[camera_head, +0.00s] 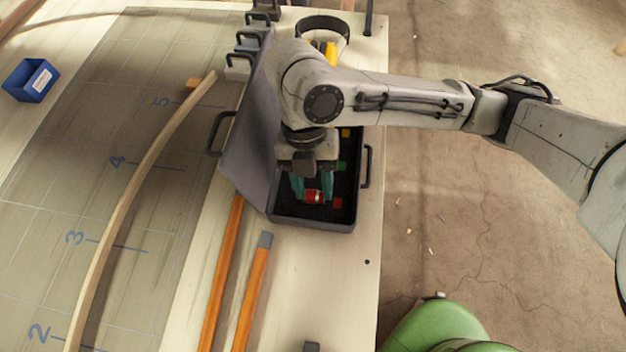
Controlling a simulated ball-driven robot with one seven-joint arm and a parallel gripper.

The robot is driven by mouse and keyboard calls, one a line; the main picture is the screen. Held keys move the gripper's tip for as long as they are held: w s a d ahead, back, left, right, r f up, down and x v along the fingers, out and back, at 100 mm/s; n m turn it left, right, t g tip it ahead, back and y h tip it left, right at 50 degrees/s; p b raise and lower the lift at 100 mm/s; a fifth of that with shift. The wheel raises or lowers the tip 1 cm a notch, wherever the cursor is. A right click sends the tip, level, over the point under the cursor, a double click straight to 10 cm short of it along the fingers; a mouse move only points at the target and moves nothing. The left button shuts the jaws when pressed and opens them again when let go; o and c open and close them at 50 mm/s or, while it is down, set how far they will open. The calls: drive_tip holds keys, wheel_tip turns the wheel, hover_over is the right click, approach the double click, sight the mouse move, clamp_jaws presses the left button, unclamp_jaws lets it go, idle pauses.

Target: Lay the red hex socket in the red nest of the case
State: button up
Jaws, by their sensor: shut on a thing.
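My gripper (311,191) points down into the open dark case (314,222), with teal fingers. It is shut on the red hex socket (315,196), which shows a pale band or mark and sits between the fingertips near the front of the case. I cannot tell whether the socket touches the case floor. A small red patch (337,203) shows in the case just right of the socket. A green patch (343,167) and a yellow patch (346,133) lie farther back along the right side. My arm hides much of the case's inside.
The case's grey lid (250,130) stands open on the left. Orange bars (250,300) lie in front. A long bent lath (130,200) curves over the numbered mat at left. A blue bin (31,80) stands far left. Black clamps (247,45) are behind.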

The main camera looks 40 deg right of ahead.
drive_tip(key=o, duration=1.1)
drive_tip(key=shift+o, duration=0.2)
drive_tip(key=shift+r+p, duration=2.85)
drive_tip(key=shift+r, duration=0.65)
